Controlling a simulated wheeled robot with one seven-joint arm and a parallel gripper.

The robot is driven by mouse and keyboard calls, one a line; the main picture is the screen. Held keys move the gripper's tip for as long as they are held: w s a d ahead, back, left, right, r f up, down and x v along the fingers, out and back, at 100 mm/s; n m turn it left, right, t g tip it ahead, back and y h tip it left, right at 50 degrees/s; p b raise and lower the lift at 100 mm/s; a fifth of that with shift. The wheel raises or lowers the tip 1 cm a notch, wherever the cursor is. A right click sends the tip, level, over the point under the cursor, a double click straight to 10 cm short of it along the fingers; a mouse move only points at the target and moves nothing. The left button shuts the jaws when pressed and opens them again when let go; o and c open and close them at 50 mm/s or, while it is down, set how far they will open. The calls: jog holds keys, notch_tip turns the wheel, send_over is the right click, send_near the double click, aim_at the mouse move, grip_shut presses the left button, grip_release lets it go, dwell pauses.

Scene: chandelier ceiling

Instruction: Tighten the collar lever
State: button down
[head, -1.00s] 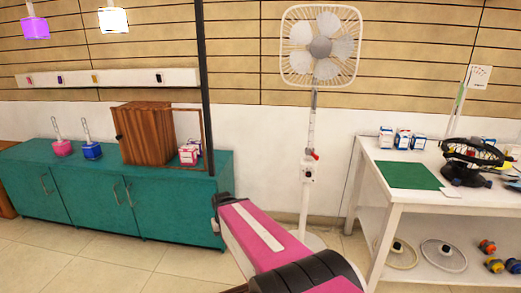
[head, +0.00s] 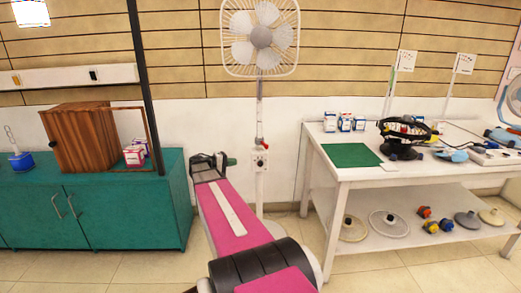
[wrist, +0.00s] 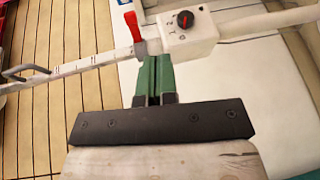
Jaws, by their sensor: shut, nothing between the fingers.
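The white standing fan (head: 261,38) stands against the wall in the head view. Its pole carries a small red collar lever (head: 264,146) just above a white control box (head: 260,161). In the wrist view the red lever (wrist: 134,27) sticks up from the collar, beside the box with its dark dial (wrist: 188,34). My gripper (wrist: 154,82) has green fingers, closed together and empty. The fingertips lie close below the collar in that picture; whether they touch it I cannot tell. In the head view my gripper (head: 230,161) is just left of the control box.
A teal cabinet (head: 120,215) with a wooden box (head: 80,138) stands at left. A dark post (head: 141,80) rises there. A white table (head: 345,175) with small boxes, a green mat (head: 351,155) and a dark fan stands at right. Wall and floor surround the pole.

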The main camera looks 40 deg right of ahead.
aim_at(265, 147)
jog(key=shift+h, duration=0.9)
jog(key=d+r, duration=0.1)
jog(key=d, duration=0.4)
jog(key=d+r, duration=0.1)
jog(key=d, duration=0.5)
jog(key=d+r, duration=0.1)
jog(key=d, duration=0.4)
jog(key=shift+s+d, duration=0.15)
jog(key=shift+s, duration=0.05)
jog(key=shift+d, duration=0.1)
jog(key=shift+s+d, duration=0.25)
jog(key=shift+d, duration=0.2)
jog(key=shift+s+d, duration=0.2)
jog(key=shift+d, duration=0.25)
jog(key=shift+g, duration=0.3)
